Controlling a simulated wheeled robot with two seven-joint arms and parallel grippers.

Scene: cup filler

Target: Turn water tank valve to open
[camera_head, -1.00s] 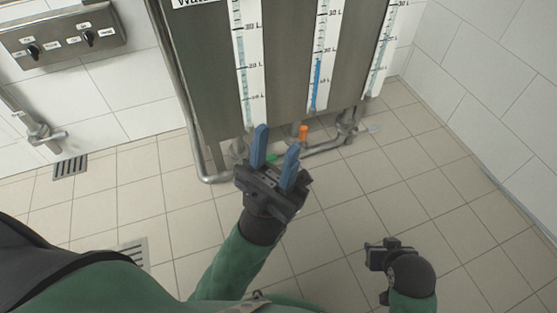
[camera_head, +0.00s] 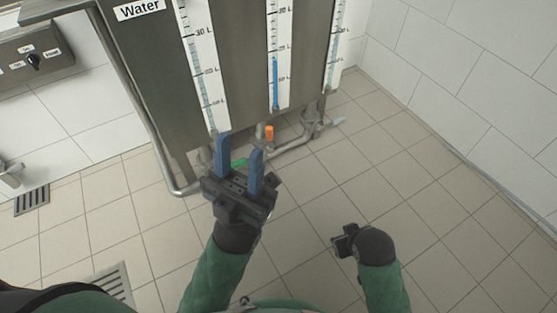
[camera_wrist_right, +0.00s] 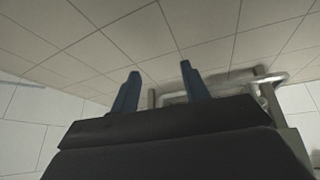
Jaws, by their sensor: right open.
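A steel tank (camera_head: 238,60) with a "Water" label (camera_head: 138,9) and three level gauges fills the upper middle of the head view. Below it are valves with a green handle (camera_head: 239,164), an orange handle (camera_head: 269,132) and a pale handle (camera_head: 338,121). I cannot tell which one is the water valve. My left gripper (camera_head: 239,145) is open and empty, in front of the green handle and partly covering it. My right gripper (camera_head: 344,241) is lower right, apart from the valves. Its fingers (camera_wrist_right: 159,69) are spread and empty in the right wrist view.
Grey pipes (camera_head: 160,165) run under and beside the tank; they also show beyond the fingers in the right wrist view (camera_wrist_right: 207,92). A knob panel (camera_head: 34,62) is on the left wall. Floor drains (camera_head: 32,198) lie at left. The tiled floor at right is clear.

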